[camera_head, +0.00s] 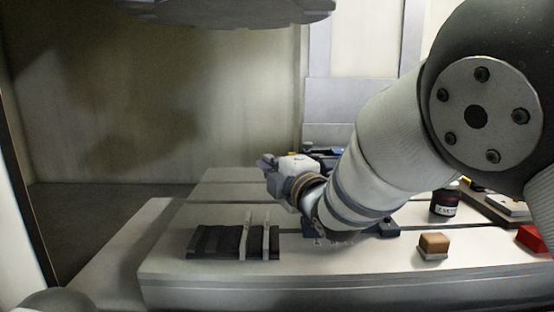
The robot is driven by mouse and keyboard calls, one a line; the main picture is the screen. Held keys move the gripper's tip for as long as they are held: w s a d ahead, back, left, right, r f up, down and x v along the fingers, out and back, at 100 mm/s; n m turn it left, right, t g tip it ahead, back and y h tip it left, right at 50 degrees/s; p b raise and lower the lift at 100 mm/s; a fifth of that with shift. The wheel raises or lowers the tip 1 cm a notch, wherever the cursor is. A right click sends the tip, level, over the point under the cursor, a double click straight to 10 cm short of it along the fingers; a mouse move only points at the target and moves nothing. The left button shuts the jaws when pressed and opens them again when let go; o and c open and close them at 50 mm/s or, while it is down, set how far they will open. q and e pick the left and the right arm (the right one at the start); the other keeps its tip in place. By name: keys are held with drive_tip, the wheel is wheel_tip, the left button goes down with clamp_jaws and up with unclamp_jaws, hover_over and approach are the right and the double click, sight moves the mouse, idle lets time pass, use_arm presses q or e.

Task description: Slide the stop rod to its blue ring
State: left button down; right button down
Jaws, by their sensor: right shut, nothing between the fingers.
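My right arm comes in from the right and reaches across the bed. Its gripper (268,166) is shut and empty, above the middle of the bed and pointing left. I cannot make out the stop rod or its blue ring. A dark blue block (386,228) shows partly under my right arm, and the arm hides the rest of it. A dark item with blue and yellow parts (326,153) stands behind the gripper, partly hidden by my arm. My left gripper is not in view.
A dark grooved block (213,242) with two thin pale upright strips sits at the front left of the pale slotted bed (330,265). A brown-topped brush or block (433,244), a dark labelled jar (444,204) and a red block (531,239) are at right. A round grey head (230,10) hangs above.

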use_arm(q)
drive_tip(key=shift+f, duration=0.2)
use_arm(e)
drive_tip(key=w, duration=0.1)
drive_tip(key=w+d, duration=0.1)
drive_tip(key=w, duration=0.1)
drive_tip(key=w+d, duration=0.1)
drive_tip(key=shift+w+f, duration=0.1)
drive_tip(key=shift+w, duration=0.15)
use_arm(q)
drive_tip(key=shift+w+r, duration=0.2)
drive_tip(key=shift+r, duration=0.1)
use_arm(e)
drive_tip(key=shift+d, duration=0.7)
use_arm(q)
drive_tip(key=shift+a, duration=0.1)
